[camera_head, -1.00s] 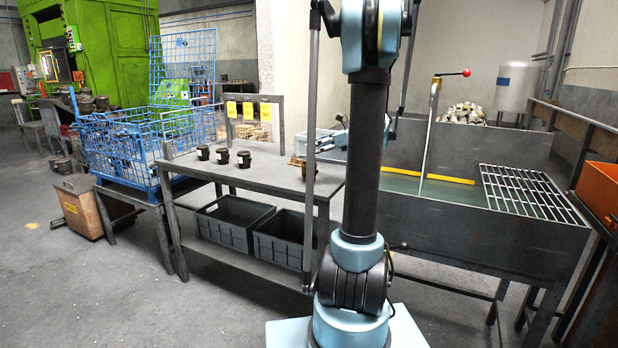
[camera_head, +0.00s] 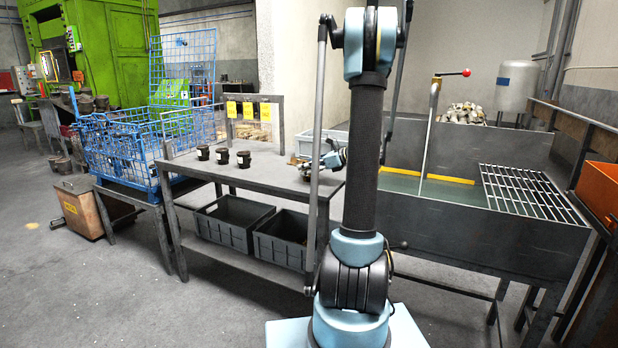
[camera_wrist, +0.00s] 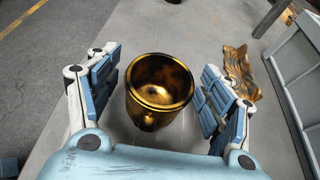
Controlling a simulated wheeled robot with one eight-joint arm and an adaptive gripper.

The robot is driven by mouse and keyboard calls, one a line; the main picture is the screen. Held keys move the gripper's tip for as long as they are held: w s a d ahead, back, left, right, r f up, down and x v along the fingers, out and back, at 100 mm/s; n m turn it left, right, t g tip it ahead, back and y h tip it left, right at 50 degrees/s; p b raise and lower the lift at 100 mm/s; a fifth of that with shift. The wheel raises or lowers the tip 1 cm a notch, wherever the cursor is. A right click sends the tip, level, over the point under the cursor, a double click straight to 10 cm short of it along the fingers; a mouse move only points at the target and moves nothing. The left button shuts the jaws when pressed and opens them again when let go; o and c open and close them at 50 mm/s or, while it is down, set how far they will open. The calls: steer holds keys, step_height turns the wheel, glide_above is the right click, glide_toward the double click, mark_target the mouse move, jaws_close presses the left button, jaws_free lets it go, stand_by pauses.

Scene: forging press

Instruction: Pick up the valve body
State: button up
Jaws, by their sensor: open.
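The valve body, a brass-coloured hollow cup with a small round boss on its near side, stands upright with its mouth up in the wrist view (camera_wrist: 158,92). My gripper (camera_wrist: 160,66) is open, with one finger on the left of the cup and one on the right. A gap shows on both sides, so neither finger appears to touch it. In the head view my gripper (camera_head: 328,160) is low over the right end of the grey table (camera_head: 268,172); the cup is mostly hidden there.
A crumpled brown-gold piece (camera_wrist: 240,72) lies just beyond the right finger, with a grey bin (camera_wrist: 298,75) at its right. Several dark cups, one of them here (camera_head: 243,159), stand farther left on the table. A quench tank (camera_head: 480,215) stands to the right.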

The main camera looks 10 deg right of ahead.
steer(key=x, duration=0.3)
steer(key=shift+w+a+f, duration=0.15)
steer(key=shift+w+a, duration=0.05)
steer(key=shift+a, duration=0.1)
steer(key=c, duration=1.6)
steer(key=shift+c, duration=0.3)
